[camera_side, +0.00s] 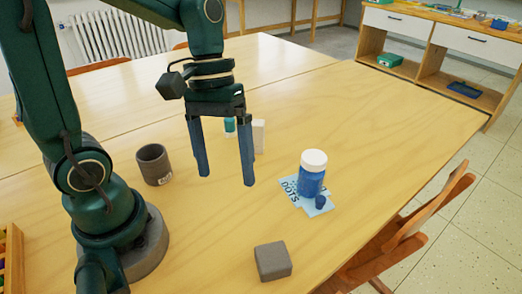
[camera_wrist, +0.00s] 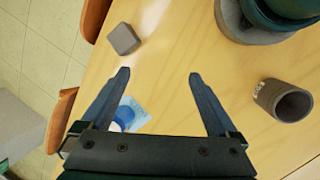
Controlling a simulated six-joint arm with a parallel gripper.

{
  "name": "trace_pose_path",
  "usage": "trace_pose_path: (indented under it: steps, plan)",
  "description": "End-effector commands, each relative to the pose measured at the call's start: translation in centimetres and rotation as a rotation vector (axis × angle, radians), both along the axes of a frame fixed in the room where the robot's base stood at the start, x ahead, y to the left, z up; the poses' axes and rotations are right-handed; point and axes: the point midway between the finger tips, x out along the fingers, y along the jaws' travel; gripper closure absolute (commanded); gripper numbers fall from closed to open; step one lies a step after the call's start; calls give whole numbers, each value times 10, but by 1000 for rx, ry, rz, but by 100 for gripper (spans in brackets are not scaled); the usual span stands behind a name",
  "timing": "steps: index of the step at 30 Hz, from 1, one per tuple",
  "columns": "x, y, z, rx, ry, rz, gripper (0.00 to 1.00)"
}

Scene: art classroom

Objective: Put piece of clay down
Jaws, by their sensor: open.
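The piece of clay (camera_side: 273,261) is a grey block with rounded edges. It lies on the table near the front edge in the side view, and at the upper left in the wrist view (camera_wrist: 123,39). My gripper (camera_side: 228,181) is open and empty, raised above the table, behind and to the left of the clay in the side view. Its two blue fingers also show wide apart in the wrist view (camera_wrist: 159,74), with bare table between them. The clay is apart from the fingers.
A grey cup (camera_side: 153,165) stands left of my gripper. A blue jar with a white lid (camera_side: 312,175) stands on a light blue card (camera_side: 318,210), with a small blue cap (camera_side: 320,202) beside it. A white block (camera_side: 259,136) is behind my gripper. A wooden chair (camera_side: 410,240) adjoins the right edge.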

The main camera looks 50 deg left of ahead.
Motion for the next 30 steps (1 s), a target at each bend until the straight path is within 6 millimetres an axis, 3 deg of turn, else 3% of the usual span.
trace_pose_path:
  steps: [6,13,30]
  plan:
    - [-15,9,20,182,-320,-193,5]
    - [-22,18,33,321,-573,-334,5]
    - [-23,21,36,366,-651,-377,5]
